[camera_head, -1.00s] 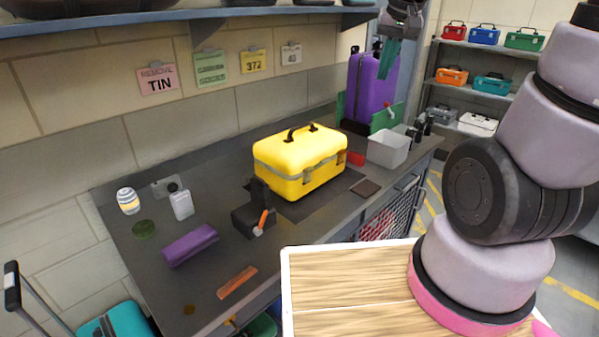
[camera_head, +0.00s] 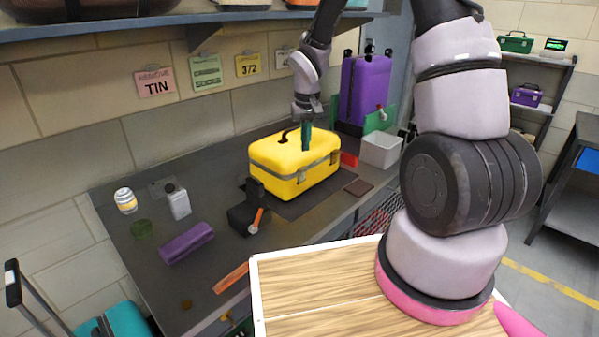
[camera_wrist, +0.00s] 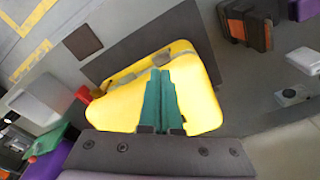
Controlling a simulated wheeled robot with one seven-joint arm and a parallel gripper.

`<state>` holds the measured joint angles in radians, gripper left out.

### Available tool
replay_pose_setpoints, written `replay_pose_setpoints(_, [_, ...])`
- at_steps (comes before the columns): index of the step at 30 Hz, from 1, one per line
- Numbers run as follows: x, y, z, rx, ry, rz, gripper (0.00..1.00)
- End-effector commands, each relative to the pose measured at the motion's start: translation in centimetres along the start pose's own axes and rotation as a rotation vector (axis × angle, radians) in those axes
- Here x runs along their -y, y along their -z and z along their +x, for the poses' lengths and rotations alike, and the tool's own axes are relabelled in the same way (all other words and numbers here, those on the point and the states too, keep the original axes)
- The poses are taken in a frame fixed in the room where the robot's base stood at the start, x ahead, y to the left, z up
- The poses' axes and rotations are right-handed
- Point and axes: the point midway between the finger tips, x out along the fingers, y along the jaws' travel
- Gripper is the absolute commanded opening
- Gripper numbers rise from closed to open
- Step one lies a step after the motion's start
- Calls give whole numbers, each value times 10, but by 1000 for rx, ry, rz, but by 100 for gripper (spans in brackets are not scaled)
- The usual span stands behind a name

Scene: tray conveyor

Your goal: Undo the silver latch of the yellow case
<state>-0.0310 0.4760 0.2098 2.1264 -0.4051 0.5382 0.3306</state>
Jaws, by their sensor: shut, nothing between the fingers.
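The yellow case (camera_head: 270,155) stands closed and upright on a dark mat on the grey bench, with a black handle on its lid.
A black clamp-like block with an orange lever (camera_head: 257,220) stands left of the case. A red block (camera_head: 349,159), a white bin (camera_head: 380,150) and a purple suitcase (camera_head: 366,88) are to the right. A shelf (camera_head: 180,22) overhangs the back.

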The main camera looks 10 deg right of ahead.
Motion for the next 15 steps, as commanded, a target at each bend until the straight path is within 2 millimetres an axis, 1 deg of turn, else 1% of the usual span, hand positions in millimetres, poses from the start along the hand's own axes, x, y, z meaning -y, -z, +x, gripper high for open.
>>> replay_pose_setpoints(11, [0,0,2,1,0,-1,0])
replay_pose_setpoints(15, [0,0,10,2,0,0,0])
